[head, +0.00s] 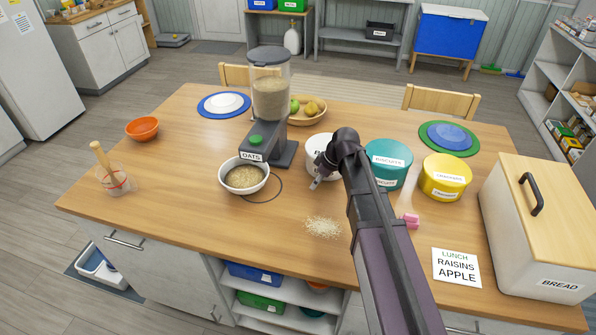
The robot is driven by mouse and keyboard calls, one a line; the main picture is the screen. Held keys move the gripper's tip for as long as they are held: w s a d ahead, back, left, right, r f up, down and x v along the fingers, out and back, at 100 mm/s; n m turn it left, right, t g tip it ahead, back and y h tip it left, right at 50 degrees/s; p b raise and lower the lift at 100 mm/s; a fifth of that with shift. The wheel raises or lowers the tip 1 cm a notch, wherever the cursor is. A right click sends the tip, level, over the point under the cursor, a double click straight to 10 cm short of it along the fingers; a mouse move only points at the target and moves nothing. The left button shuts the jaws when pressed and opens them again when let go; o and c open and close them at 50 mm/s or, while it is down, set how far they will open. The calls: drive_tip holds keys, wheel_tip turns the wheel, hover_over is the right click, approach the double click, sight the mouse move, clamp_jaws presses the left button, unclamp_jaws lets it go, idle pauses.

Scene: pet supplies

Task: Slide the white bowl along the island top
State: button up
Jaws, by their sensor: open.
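The white bowl (262,184) stands upright on the wooden island top (190,215), left of centre, filled with oats. It is just in front of the oats dispenser (270,90), below its "OATS" label. My gripper (316,183) is to the right of the bowl and apart from it. Its fingers point down and left, and it is open with nothing seen in it. My arm hides part of a white container (314,143) behind the gripper.
A thin dark ring lies partly around the bowl's right side. Spilled oats (323,227) lie in front of my gripper. Teal (388,152) and yellow (445,180) tubs and a bread box (535,235) stand right.

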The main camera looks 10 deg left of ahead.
drive_tip(key=s+d+m+h, duration=0.1)
drive_tip(key=s+d+m, duration=0.3)
drive_tip(key=s+d, duration=0.1)
drive_tip(key=s+d+f+m+h, duration=0.1)
drive_tip(key=s+d+m+h, duration=0.1)
drive_tip(key=s+d+m, duration=0.2)
drive_tip(key=s+d+m+h, duration=0.1)
drive_tip(key=s+d+m, duration=0.4)
drive_tip(key=d, duration=0.5)
drive_tip(key=shift+s+d+f, duration=0.1)
drive_tip(key=shift+s+f, duration=0.05)
drive_tip(key=shift+s, duration=0.45)
